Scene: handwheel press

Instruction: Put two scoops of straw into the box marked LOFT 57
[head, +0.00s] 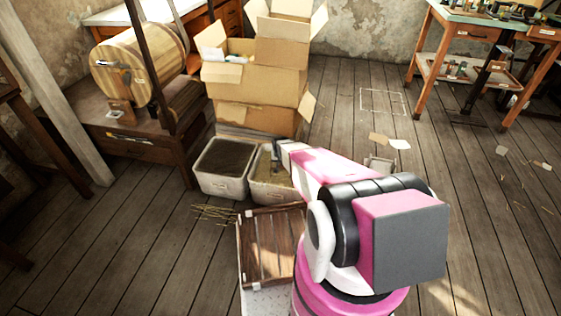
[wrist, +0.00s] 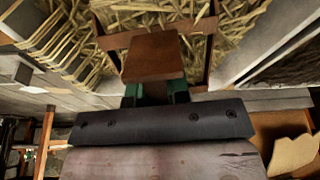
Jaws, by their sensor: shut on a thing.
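In the wrist view my gripper (wrist: 155,94) is shut on the brown wooden handle (wrist: 152,58) of a scoop. The scoop's thin brown frame (wrist: 112,41) stands against straw (wrist: 225,35). I cannot tell how much straw lies in the scoop and how much is behind it. In the head view my gripper (head: 274,162) is small and partly hidden by my arm, over a pale bin with straw (head: 268,190). A second pale bin (head: 222,186) with a darker inside stands touching or close on its left. No LOFT 57 marking is readable.
Open cardboard boxes (head: 262,85) are stacked behind the bins. A slatted wooden crate lid (head: 268,248) lies in front. Loose straw (head: 214,212) lies on the floor. Floor at right is mostly clear.

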